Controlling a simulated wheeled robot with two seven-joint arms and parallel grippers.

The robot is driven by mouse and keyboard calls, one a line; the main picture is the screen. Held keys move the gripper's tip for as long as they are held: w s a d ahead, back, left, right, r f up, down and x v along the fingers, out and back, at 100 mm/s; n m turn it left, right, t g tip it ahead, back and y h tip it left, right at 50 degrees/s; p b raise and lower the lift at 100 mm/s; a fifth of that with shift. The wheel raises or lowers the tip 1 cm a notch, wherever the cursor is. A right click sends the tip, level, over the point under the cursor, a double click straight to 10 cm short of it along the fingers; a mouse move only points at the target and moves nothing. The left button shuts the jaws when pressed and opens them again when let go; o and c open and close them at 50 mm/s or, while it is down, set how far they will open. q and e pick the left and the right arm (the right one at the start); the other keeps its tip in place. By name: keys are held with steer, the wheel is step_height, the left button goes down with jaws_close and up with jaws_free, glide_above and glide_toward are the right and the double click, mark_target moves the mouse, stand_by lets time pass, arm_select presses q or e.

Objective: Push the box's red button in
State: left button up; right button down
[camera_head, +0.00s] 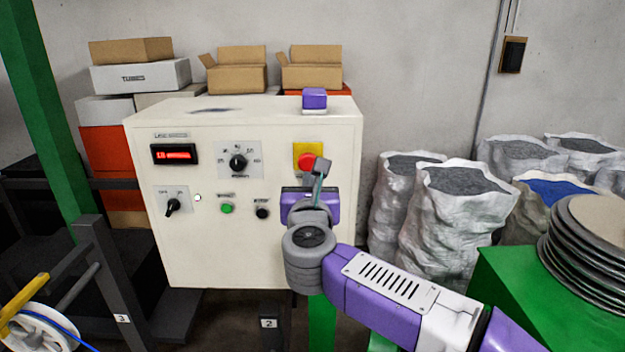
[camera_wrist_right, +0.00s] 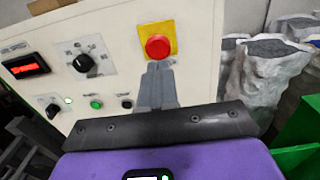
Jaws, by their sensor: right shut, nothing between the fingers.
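The cream control box (camera_head: 180,245) stands upright in front of me. Its red button (camera_head: 307,160) sits on a yellow square plate at the upper right of the front panel, and it also shows in the right wrist view (camera_wrist_right: 158,46). My right gripper (camera_head: 321,166) is shut and empty, with its fingertips just below and in front of the button. In the right wrist view the closed fingers (camera_wrist_right: 157,75) point at the button and reach its lower edge; I cannot tell whether they touch it. The left gripper is not in view.
The panel also carries a lit red display (camera_head: 174,154), black knobs (camera_head: 238,162) and a green button (camera_head: 227,208). White sacks (camera_head: 450,215) and a green stand (camera_head: 520,290) are at the right. A cable reel (camera_head: 40,330) is at the lower left. Cardboard boxes (camera_head: 238,72) stand behind.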

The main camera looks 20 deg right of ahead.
steer(key=b+v, duration=0.1)
steer(key=v, duration=0.5)
steer(key=shift+a+f, duration=0.15)
steer(key=shift+f, duration=0.05)
